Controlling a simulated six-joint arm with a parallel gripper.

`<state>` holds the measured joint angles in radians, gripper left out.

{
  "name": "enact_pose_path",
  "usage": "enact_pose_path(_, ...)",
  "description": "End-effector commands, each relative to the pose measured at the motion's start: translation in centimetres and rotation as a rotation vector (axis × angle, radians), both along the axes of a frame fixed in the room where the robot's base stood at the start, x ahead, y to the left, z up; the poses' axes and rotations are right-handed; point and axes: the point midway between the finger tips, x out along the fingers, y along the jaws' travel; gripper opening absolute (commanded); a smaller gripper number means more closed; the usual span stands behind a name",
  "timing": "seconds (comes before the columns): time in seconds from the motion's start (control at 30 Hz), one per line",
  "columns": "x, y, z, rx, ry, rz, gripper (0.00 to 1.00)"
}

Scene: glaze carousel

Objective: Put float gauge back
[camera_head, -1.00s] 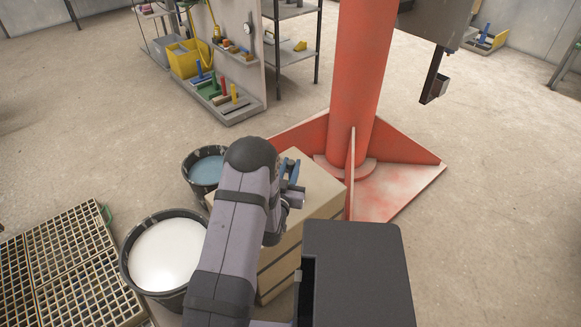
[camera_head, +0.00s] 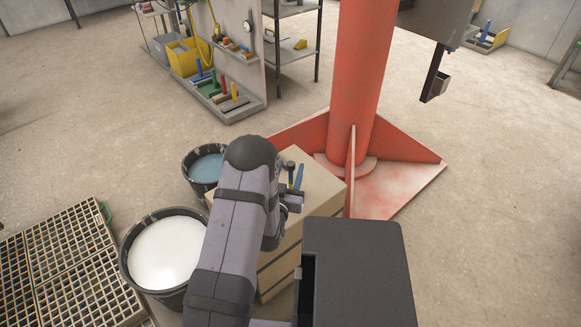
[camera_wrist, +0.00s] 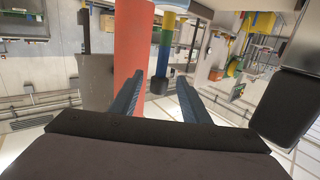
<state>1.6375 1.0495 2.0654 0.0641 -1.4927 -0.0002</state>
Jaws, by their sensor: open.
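My gripper (camera_head: 296,178) is over the top of the beige block (camera_head: 318,190), beside the red column. In the wrist view its two blue fingers (camera_wrist: 172,98) stand wide apart with nothing between their tips. A rod with yellow, green and blue bands and a black end (camera_wrist: 165,50) shows beyond the fingertips, roughly in line with the gap. It may be the float gauge, but I cannot be sure. In the head view a small dark knob (camera_head: 290,165) shows right by the fingers; my arm hides part of that spot.
Buckets of white glaze (camera_head: 168,252) and blue glaze (camera_head: 205,167) stand left of my arm. The red column (camera_head: 361,80) with its flared base is close behind. A dark arm (camera_head: 432,75) hangs at upper right. Grates (camera_head: 60,260) lie at left. Open floor lies between.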

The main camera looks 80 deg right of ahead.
Motion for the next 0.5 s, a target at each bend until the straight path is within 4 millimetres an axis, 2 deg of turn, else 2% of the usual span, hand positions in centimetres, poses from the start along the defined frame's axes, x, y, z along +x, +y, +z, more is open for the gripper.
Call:
enact_pose_path(0.3, 0.6, 4.3, 0.1, 0.004, 0.0, 0.001, 0.43)
enact_pose_path(0.5, 0.8, 5.5, 0.2, 0.002, 0.001, 0.001, 0.43)
